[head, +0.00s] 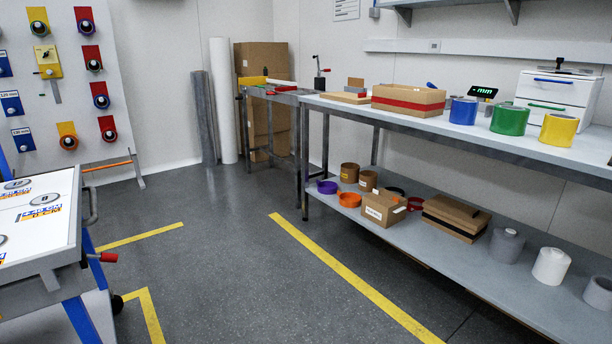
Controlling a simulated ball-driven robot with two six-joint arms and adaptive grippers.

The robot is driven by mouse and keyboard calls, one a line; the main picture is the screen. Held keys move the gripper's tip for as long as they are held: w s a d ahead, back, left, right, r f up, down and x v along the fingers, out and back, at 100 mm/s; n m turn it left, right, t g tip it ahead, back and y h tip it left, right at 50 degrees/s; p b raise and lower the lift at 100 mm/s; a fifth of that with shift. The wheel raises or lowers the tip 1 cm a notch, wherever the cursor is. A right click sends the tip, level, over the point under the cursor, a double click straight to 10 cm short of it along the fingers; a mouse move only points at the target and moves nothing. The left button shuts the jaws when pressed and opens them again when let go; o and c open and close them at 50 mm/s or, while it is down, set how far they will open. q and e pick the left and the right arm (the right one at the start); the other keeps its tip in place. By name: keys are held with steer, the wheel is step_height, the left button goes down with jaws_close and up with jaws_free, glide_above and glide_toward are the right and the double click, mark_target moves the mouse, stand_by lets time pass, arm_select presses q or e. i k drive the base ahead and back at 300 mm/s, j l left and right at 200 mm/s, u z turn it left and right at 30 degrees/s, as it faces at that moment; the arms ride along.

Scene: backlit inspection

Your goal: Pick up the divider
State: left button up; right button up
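I cannot make out anything that is clearly the divider in the head view. A lit inspection table (82,246) stands at the left, cut by the frame edge. On its white panel lie round grey discs (46,199) and blue and orange printed marks. At the right, a long grey workbench (408,123) holds a red-banded cardboard box (408,98) and blue, green and yellow rolls (509,120). Neither of my grippers is in view.
The lower shelf (420,233) carries boxes, rings and rolls. A small side bench (290,97) stands at the back beside tall cardboard (262,60) and upright tubes (223,100). A gauge board (77,78) is at the left. Grey floor (235,260) with yellow lines is clear between the tables.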

mark_target(356, 82)
steer(key=i+u, duration=0.1)
steer(key=i, duration=0.5)
steer(key=i+l+u, duration=0.1)
steer(key=i, duration=0.5)
steer(key=i+l, duration=0.2)
steer(key=i, duration=0.45)
steer(key=i+l+u, duration=0.15)
steer(key=i, duration=0.45)
